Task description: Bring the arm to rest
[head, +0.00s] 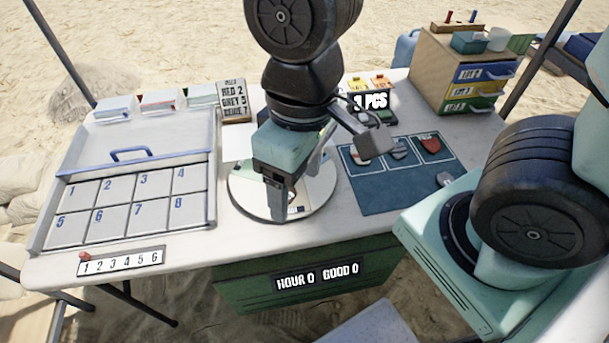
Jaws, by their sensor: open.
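My gripper (328,178) hangs over the round mirror-like plate (245,192) in the middle of the table. Its two fingers are spread apart, one toward the lower left and one toward the right. I see nothing between them. My gripper hides much of the plate, and a small patch at the plate's lower right cannot be made out clearly.
A tray (212,205) with numbered cells stands at left. A drawer cabinet (430,75) stands at the back right. A number strip (121,263) lies at the front left edge.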

